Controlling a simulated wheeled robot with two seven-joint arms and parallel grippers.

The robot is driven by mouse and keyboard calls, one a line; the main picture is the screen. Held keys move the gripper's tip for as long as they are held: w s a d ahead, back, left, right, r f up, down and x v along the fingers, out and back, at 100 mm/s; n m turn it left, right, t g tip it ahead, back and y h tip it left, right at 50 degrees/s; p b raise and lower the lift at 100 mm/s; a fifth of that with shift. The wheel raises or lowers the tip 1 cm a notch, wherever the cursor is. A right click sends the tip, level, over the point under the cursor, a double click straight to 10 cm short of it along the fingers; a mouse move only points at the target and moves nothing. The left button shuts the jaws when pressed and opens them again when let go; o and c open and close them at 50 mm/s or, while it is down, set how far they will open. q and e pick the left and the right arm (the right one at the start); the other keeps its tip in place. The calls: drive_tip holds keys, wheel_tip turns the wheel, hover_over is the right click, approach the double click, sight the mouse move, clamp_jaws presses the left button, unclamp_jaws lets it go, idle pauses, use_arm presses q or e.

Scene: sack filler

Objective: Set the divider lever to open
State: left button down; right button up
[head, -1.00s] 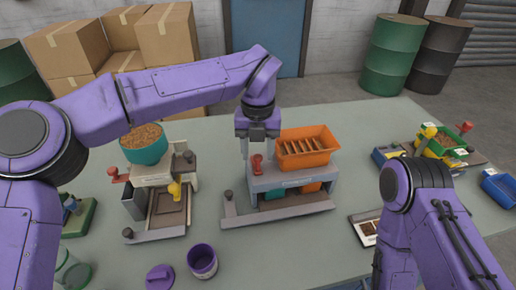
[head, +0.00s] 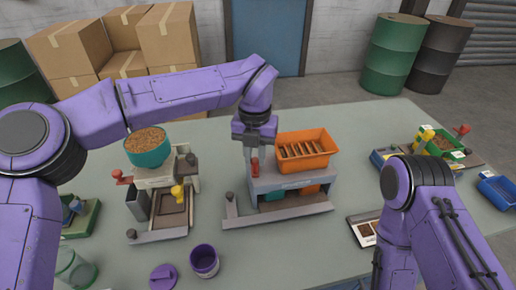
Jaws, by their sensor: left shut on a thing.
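The divider (head: 283,182) is a grey bench unit in the middle of the table in the head view. It has a slotted orange hopper (head: 308,161) on top and teal and orange bins underneath. Its red lever (head: 255,167) stands at the left of the hopper and looks about upright. My left gripper (head: 254,160) points down from above and is shut on the red lever; its fingers partly hide it. My right arm comes in at the lower right, and its gripper is out of view.
On the left stands a filler with a teal bowl of grain (head: 148,151) and a red handle. A purple cup (head: 204,261) and purple lid (head: 163,277) lie in front. A green tray device (head: 445,146) and blue bin (head: 497,190) are at the right. Table behind the divider is clear.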

use_arm(q)
drive_tip(key=shift+w+a+r+m+p, duration=0.1)
drive_tip(key=shift+w+a+m+p, duration=0.35)
drive_tip(key=shift+m+p, duration=1.3)
drive_tip(key=shift+w+a+f+m+p, duration=0.1)
drive_tip(key=shift+a+m+p, duration=0.65)
drive_tip(key=shift+m+p, duration=1.05)
drive_tip(key=shift+w+a+r+m+p, duration=0.1)
drive_tip(key=shift+w+a+m+p, duration=0.35)
drive_tip(key=shift+m+p, duration=1.3)
drive_tip(key=shift+s+a, duration=0.15)
drive_tip(key=c, duration=0.9)
unclamp_jaws()
drive_tip(key=shift+c, duration=0.2)
wheel_tip(320, 180, up, 10)
drive_tip(key=b, duration=0.2)
drive_tip(key=shift+r+b, duration=0.25)
drive_tip(key=shift+b, duration=0.1)
